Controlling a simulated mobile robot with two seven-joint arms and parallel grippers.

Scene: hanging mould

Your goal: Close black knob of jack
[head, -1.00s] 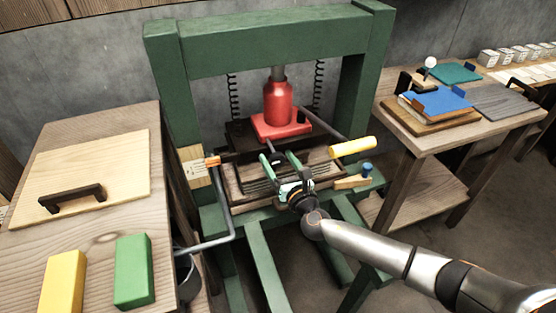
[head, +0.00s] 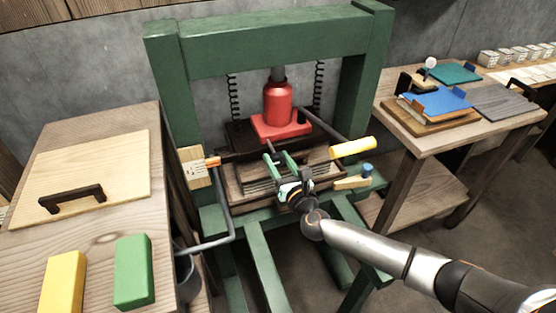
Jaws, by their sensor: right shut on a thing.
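The jack (head: 278,104) is a red bottle-shaped body on a red square base, standing in the green press frame. Its black knob (head: 271,147) shows only as a small dark bit at the front of the red base, mostly hidden by my right gripper. My right gripper (head: 277,153) comes in from the lower right, with its green-tinted fingers pointing up to the jack's front. It is shut on the black knob. The knob's turn angle cannot be made out. My left gripper is not in view.
The green press frame (head: 160,95) surrounds the jack. A lever with a yellow grip (head: 352,148) sticks out to the right of my gripper. A wooden table (head: 110,215) with green and yellow blocks stands left, and a bench (head: 425,138) with boards stands right.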

